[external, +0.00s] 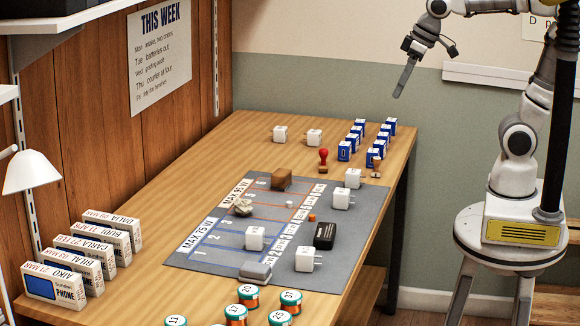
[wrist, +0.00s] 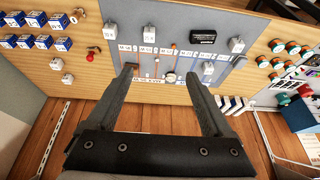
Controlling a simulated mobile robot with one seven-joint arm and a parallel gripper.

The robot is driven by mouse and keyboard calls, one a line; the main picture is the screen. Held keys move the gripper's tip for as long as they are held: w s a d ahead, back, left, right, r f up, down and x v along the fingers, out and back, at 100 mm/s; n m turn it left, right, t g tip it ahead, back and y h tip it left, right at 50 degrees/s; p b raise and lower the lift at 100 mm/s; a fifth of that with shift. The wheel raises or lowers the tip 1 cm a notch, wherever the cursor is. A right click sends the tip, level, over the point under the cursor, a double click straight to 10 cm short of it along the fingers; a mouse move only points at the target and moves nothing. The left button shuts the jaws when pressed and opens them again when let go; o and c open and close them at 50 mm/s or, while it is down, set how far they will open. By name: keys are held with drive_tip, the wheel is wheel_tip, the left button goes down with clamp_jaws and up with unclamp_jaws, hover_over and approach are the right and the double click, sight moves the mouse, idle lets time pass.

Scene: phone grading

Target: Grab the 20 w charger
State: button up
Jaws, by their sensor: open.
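Several similar white chargers stand on the table; their labels are too small to read, so I cannot tell which is the 20 W one. In the external view, one (external: 255,238) and another (external: 305,259) stand on the front part of the grey mat (external: 212,256). Two more, one (external: 280,133) and one (external: 314,137), stand on bare wood at the back. My gripper (external: 404,78) is high above the table, open and empty; its fingers spread in the wrist view (wrist: 162,75).
The mat also bears a brown block (external: 281,179), a black box (external: 324,235) and a grey item (external: 256,271). Blue boxes (external: 345,150) and a red stamp (external: 323,160) stand behind it.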

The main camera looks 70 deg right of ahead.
drive_tip(key=w+a+r+g, duration=0.15)
drive_tip(key=w+a, duration=0.35)
drive_tip(key=w, duration=0.6)
drive_tip(key=n+g+p, duration=0.1)
drive_tip(key=g+p, duration=0.2)
hover_over(257, 230)
wheel_tip(257, 230, down, 16)
drive_tip(key=f, duration=0.1)
wheel_tip(257, 230, down, 12)
drive_tip(key=shift+d+r+b, duration=0.15)
drive_tip(key=shift+r+b, duration=0.1)
drive_tip(key=shift+b, duration=0.6)
drive_tip(key=f, duration=0.5)
drive_tip(key=shift+a+f+b, duration=0.1)
drive_tip(key=shift+a+b, duration=0.1)
drive_tip(key=shift+b, duration=0.1)
clamp_jaws()
